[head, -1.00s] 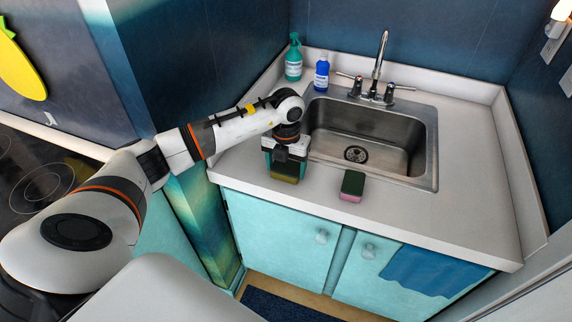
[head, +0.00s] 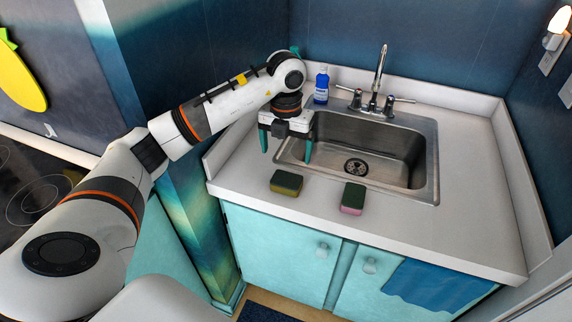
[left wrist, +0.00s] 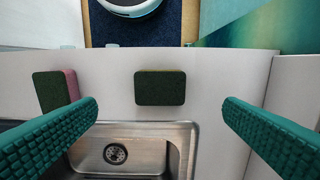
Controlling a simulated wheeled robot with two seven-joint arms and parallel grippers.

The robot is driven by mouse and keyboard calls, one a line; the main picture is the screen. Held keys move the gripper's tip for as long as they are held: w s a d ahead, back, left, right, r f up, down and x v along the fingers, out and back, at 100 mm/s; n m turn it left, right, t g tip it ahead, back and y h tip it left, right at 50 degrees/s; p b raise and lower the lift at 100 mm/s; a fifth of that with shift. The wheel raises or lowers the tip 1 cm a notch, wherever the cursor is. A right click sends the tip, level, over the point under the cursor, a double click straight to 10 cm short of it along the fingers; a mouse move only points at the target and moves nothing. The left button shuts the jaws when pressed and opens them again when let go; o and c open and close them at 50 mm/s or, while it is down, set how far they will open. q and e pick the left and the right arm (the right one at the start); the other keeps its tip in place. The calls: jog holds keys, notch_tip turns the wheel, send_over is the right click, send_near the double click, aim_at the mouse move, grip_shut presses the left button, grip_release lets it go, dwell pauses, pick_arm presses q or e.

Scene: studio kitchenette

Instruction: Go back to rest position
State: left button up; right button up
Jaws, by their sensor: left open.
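My left gripper (head: 287,155) is open and empty above the counter at the left edge of the sink, its two teal fingers pointing down. In the left wrist view, its fingers (left wrist: 160,125) are spread wide with nothing between the tips. A green and yellow sponge (head: 286,183) lies on the counter in front of the gripper, apart from it; it also shows in the left wrist view (left wrist: 160,88). A green and pink sponge (head: 353,198) lies to its right, also in the left wrist view (left wrist: 56,90). My right gripper is not in view.
The steel sink (head: 425,160) with its faucet (head: 379,75) fills the middle of the counter (head: 465,225). A blue bottle (head: 321,87) stands behind it; a teal bottle is mostly hidden by my arm. A blue towel (head: 435,278) hangs on the cabinet front.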

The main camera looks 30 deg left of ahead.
pick_arm(q)
jog(key=shift+r, duration=0.95)
